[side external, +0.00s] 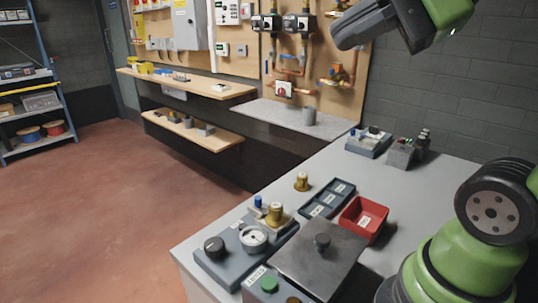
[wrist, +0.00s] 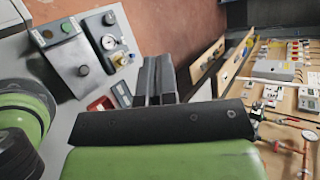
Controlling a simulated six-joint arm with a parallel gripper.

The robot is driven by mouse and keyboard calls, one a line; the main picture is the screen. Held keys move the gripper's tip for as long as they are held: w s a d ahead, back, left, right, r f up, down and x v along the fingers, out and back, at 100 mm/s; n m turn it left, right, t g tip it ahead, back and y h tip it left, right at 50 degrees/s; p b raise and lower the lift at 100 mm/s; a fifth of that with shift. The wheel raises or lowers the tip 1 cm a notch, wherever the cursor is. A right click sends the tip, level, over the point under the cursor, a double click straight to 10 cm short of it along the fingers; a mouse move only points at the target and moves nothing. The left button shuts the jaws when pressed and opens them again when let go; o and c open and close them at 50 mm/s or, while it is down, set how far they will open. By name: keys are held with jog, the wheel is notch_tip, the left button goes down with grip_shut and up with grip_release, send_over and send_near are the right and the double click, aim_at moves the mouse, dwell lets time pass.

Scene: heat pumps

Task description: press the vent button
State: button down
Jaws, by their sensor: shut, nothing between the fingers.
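A grey button box with a bright green button (side external: 269,284) and a darker button (side external: 293,301) stands at the table's front edge. In the wrist view the green button (wrist: 67,27) and darker button (wrist: 47,34) show at the upper left. My gripper (side external: 337,40) is shut and empty, high above the table's far side and well away from the box. Its fingers (wrist: 157,65) also show in the wrist view.
A metal-lidded box (side external: 310,262) with a black knob stands beside the buttons. A gauge unit (side external: 245,243), red bin (side external: 363,218) and dark tray (side external: 327,199) share the table (side external: 435,190). Small devices (side external: 400,153) stand at the back; pipes and valves hang on the wall board.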

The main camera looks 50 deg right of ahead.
jog(key=s+d+f+n+g+h, duration=0.1)
jog(key=s+f+n+g+h, duration=0.1)
jog(key=f+n, duration=0.7)
jog(key=s+n+g, duration=0.1)
jog(key=n, duration=0.3)
jog(key=shift+s+d+f+h, duration=0.15)
jog(key=shift+s+d+h, duration=0.1)
jog(key=shift+d+h, duration=0.05)
jog(key=shift+n, duration=0.3)
jog(key=w+d+n+g, duration=0.2)
jog(key=w+n+g, duration=0.3)
jog(key=w, duration=0.8)
jog(key=w+a+f+m+g+h, duration=0.1)
jog(key=w+a+f+g+h, duration=0.1)
jog(key=w+f, duration=0.8)
notch_tip(320, 180, down, 3)
jog(key=shift+a+f, duration=0.2)
jog(key=shift+a, duration=0.25)
